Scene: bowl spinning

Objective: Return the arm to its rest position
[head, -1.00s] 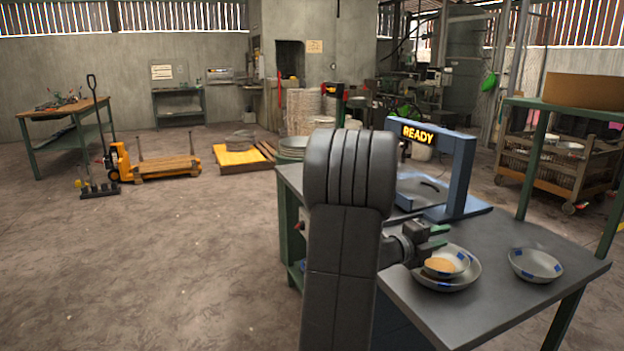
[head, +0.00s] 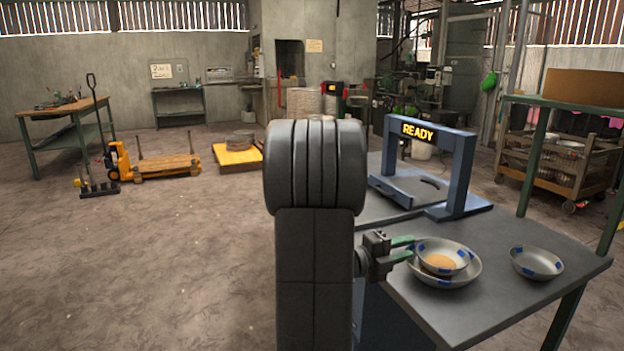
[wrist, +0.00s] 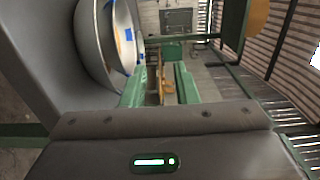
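My arm rises through the middle of the head view, with my gripper (head: 404,249) at its right side, over the near left edge of the table. Its two green fingers are apart with nothing between them, and they also show apart in the wrist view (wrist: 160,88). Just right of the fingertips, a smaller metal bowl (head: 456,250) with blue marks and a tan inside rests in a larger bowl (head: 455,282). The bowls also show in the wrist view (wrist: 100,45), to the left of the fingers. I cannot tell whether a fingertip touches the rim.
Another blue-marked bowl (head: 537,262) sits to the right on the grey table (head: 475,320). A blue frame (head: 460,175) with a READY sign stands behind the bowls. A green post (head: 530,165) and shelf rise at the right.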

